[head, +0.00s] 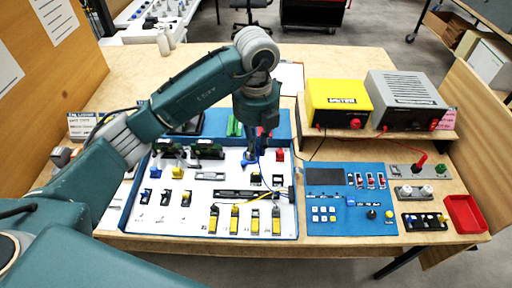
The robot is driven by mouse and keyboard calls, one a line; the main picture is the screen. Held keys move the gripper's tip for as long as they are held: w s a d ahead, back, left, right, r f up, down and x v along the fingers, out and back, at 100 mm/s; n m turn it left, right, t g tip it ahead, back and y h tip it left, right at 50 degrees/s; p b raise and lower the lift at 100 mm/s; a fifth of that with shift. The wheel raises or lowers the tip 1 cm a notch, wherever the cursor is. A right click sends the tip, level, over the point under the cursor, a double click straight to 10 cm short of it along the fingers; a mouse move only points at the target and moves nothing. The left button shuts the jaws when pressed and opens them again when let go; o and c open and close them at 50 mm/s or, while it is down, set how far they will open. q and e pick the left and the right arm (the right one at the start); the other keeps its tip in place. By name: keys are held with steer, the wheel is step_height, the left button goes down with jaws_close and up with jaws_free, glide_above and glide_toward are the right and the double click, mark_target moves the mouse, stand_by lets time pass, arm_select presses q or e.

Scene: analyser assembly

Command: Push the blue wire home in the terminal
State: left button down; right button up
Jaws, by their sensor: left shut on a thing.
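My left gripper (250,158) reaches down over the back right part of the white assembly board (168,228). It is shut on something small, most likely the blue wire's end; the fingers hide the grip. The thin blue wire (262,172) runs down from beside the fingers and curves over the board. Small black blocks and a long black strip (232,194) lie just in front of the gripper. I cannot tell which part is the terminal, or whether the wire's end is in it. My right gripper is not in view.
A red block (280,155) stands close right of the gripper. A blue control panel (350,225) lies to the right, with the yellow meter (338,101) and grey power supply (405,98) on a shelf behind. A red tray (465,214) is at the far right.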

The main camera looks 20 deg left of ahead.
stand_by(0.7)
arm_select(q)
steer(key=shift+f, duration=0.1)
steer(key=shift+s+d+f+b, duration=0.1)
steer(key=shift+s+f+b, duration=0.15)
steer(key=shift+f+b, duration=0.45)
steer(key=shift+s+d+f+b, duration=0.3)
steer(key=shift+s+f+b, duration=0.65)
steer(key=shift+f+b, duration=0.95)
steer(key=shift+s+d+f+b, duration=0.25)
steer(key=shift+s+f+b, duration=0.85)
steer(key=shift+f, duration=1.45)
steer(key=shift+s+d+f+b, duration=0.3)
steer(key=shift+s+f+b, duration=0.5)
steer(key=shift+f+b, duration=1.15)
steer(key=shift+f+p, duration=0.25)
steer(key=shift+p, duration=0.05)
steer(key=shift+m+b, duration=0.3)
steer(key=shift+m, duration=0.1)
